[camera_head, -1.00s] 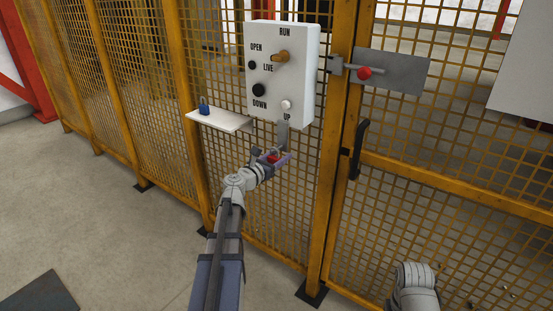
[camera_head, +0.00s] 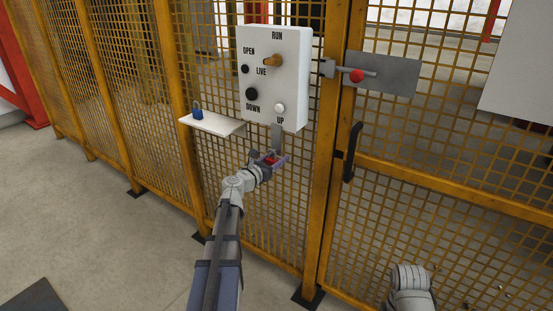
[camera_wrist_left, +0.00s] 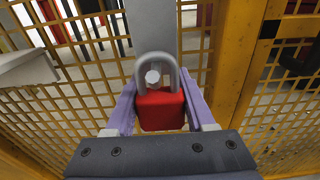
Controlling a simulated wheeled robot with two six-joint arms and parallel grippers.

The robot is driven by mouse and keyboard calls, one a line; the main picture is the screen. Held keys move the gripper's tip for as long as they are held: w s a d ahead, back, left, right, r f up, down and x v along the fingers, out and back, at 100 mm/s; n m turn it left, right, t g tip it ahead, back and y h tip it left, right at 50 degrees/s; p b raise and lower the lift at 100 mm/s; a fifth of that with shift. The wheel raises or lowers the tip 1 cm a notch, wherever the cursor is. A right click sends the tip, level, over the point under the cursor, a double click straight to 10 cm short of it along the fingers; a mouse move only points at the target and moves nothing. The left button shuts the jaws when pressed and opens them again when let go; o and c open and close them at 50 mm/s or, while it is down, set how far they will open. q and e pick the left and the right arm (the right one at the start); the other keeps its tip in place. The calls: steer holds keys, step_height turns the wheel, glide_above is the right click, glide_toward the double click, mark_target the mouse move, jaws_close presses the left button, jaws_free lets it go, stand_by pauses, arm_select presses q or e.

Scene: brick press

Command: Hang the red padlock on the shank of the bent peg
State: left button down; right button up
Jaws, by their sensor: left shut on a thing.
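My left gripper (camera_head: 268,160) is shut on the red padlock (camera_head: 271,160), just below the white control box. In the left wrist view the padlock's red body (camera_wrist_left: 160,108) sits between the purple fingers, with its grey shackle (camera_wrist_left: 173,70) upright. The round pale end of the bent peg (camera_wrist_left: 152,77) shows inside the shackle's opening. A grey plate (camera_wrist_left: 153,25) stands behind it and also shows under the box in the head view (camera_head: 277,135). I cannot tell whether the peg passes through the shackle or only lies behind it. My right gripper is out of view.
The white control box (camera_head: 273,78) with knobs and buttons is on the yellow mesh fence. A white shelf (camera_head: 216,125) to the left carries a blue padlock (camera_head: 197,113).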

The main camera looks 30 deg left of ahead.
mark_target(269, 163)
arm_select(q)
steer(key=shift+c, duration=0.9)
jaws_free()
steer(key=shift+s, duration=0.1)
steer(key=s, duration=0.7)
steer(key=shift+s+a+r, duration=0.2)
steer(key=shift+s+a, duration=0.1)
steer(key=shift+s, duration=0.05)
